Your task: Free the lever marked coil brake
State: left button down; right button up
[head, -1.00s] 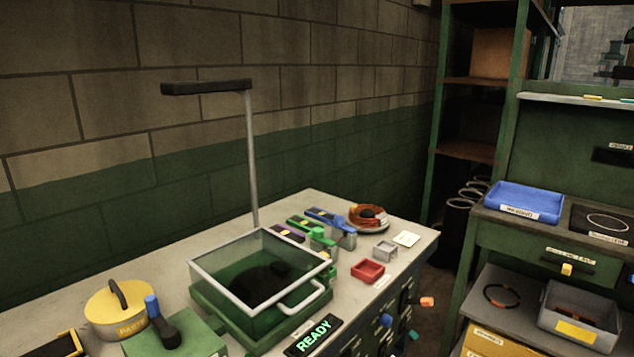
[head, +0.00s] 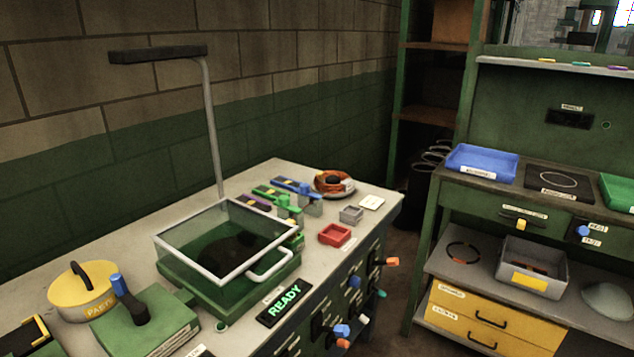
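Another orange end (head: 343,344) shows just under the lower blue one. The labels near them are too small to read, so I cannot tell which is marked coil brake. No sleeve around any lever can be made out. Neither of my grippers is in view.
On the left bench (head: 345,199) stand a glass-walled green tank (head: 262,284), a yellow pot (head: 68,297), a red tray (head: 335,235) and a lit READY sign (head: 284,304). A second green bench with a blue tray (head: 482,164) stands right. Dark floor lies between them.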

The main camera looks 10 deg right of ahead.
aim_at(392, 260)
jog(key=i+l+u, duration=0.25)
jog(key=i+l, duration=0.15)
jog(key=l, duration=0.25)
jog(key=i+l+u, duration=0.1)
jog(key=l, duration=0.25)
jog(key=i+l+u, duration=0.1)
jog(key=i+l, duration=0.15)
jog(key=l, duration=0.15)
